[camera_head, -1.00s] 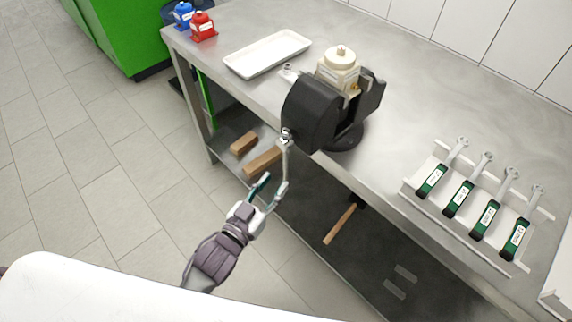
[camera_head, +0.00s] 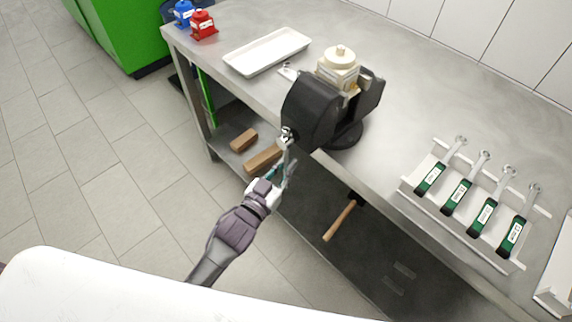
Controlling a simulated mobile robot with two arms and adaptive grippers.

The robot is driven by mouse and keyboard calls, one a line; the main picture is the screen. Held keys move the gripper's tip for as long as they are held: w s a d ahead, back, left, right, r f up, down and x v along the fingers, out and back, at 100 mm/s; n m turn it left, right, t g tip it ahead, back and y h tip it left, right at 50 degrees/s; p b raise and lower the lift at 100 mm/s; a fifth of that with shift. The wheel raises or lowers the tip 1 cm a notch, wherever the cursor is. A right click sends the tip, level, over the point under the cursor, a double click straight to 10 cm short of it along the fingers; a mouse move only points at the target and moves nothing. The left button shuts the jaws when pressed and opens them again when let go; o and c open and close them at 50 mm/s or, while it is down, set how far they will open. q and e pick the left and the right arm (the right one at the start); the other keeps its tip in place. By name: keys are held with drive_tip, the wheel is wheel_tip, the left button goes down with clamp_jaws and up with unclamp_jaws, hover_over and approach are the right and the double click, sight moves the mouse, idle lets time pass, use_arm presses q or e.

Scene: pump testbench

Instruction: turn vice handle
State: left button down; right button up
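The black vice (camera_head: 316,112) is fixed at the front edge of the steel bench and holds a cream-coloured pump part (camera_head: 339,68) between its jaws. The metal vice handle (camera_head: 286,144) sits at the screw end on the vice's front and hangs downward. My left gripper (camera_head: 284,172) is at the handle's lower part, in front of the bench edge. Its fingers overlap the handle, so I cannot tell whether they are closed on it. My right gripper is not in view.
A rack (camera_head: 408,190) with several green-handled wrenches is on the right. Wooden blocks (camera_head: 262,159) and a hammer (camera_head: 340,220) are below the bench top.

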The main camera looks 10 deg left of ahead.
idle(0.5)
use_arm(q)
drive_tip(key=w+a+r+m+h+b, duration=0.4)
drive_tip(key=r+m, duration=0.5)
drive_tip(key=m, duration=1.1)
drive_tip(key=shift+w+a+m+h+b, duration=0.35)
drive_tip(key=shift+w+a+h, duration=0.65)
drive_tip(key=shift+a, duration=0.85)
drive_tip(key=shift+w, duration=0.1)
